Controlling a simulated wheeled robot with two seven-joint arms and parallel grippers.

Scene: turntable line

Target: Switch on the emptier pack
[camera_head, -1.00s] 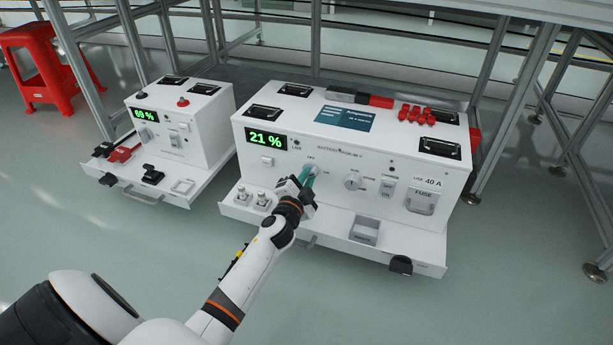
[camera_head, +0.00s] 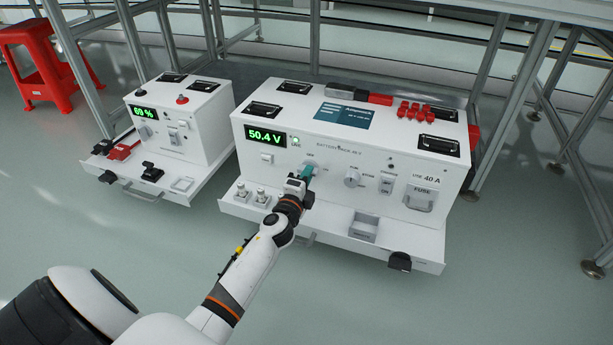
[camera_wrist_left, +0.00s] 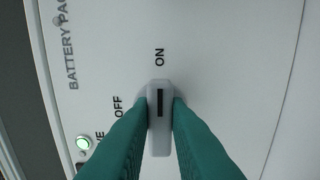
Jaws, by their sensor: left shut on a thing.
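The large white battery pack (camera_head: 330,150) stands on the right, and its display (camera_head: 265,137) reads 50.4 V in green. The lamp beside it (camera_head: 296,141) is lit green, also in the left wrist view (camera_wrist_left: 83,143). The smaller white pack (camera_head: 205,125) on the left has a display (camera_head: 145,112) reading 69 %. My left gripper (camera_head: 305,176) is at the large pack's front. Its teal fingers are shut on the grey rotary knob (camera_wrist_left: 160,135), whose dark mark points to ON, not OFF. My right gripper is not in view.
The large pack's front also has a second knob (camera_head: 352,178), a switch (camera_head: 386,184) and a fuse handle (camera_head: 420,197). Its front tray (camera_head: 330,232) juts out below. Red caps (camera_head: 415,113) lie on top. Metal frame legs stand around; the floor in front is open.

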